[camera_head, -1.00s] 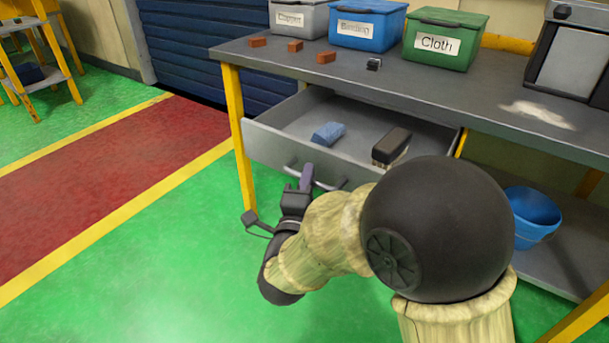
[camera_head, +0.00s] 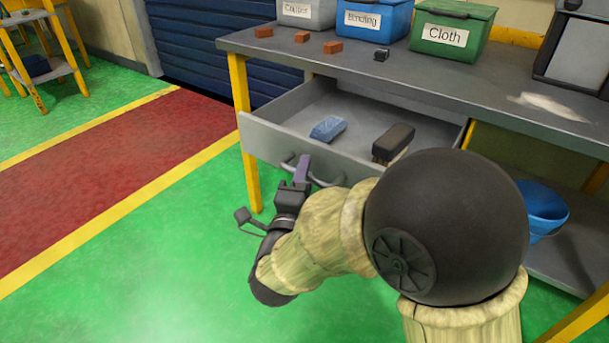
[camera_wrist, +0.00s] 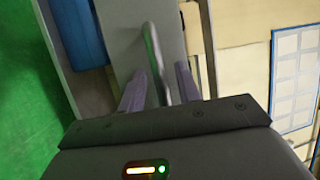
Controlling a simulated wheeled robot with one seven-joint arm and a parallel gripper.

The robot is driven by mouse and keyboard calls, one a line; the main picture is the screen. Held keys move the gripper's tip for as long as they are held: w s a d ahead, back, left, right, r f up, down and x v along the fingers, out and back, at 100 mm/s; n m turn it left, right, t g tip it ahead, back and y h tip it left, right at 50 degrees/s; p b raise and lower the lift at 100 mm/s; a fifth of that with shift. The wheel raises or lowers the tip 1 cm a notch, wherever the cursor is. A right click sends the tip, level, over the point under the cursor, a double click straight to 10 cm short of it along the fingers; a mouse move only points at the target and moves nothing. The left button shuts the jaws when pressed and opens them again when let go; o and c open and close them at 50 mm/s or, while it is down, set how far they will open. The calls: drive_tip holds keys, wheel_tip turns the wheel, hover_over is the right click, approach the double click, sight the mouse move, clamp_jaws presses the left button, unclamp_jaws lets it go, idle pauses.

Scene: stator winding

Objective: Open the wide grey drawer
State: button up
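The wide grey drawer (camera_head: 300,147) under the workbench is pulled part way out, and its inside shows. Its front bears a curved metal handle (camera_head: 325,182), seen close up in the wrist view (camera_wrist: 154,55). My gripper (camera_head: 301,170) is at the left part of this handle. In the wrist view, the purple fingers of my gripper (camera_wrist: 160,75) stand apart, one on each side of the handle bar. Gaps show beside the bar, and I cannot tell whether a finger touches it. A blue block (camera_head: 328,129) and a dark brush (camera_head: 393,143) lie in the drawer.
The workbench top (camera_head: 440,80) carries a green Cloth bin (camera_head: 452,38), a blue bin (camera_head: 372,20), a grey bin (camera_head: 306,12) and small orange blocks. A blue bucket (camera_head: 543,208) stands on the lower shelf. The green floor (camera_head: 150,270) before the drawer is clear.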

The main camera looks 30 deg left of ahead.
drive_tip(key=shift+s, duration=0.1)
drive_tip(key=p+v, duration=0.1)
drive_tip(key=v, duration=1.6)
drive_tip(key=shift+f, duration=0.15)
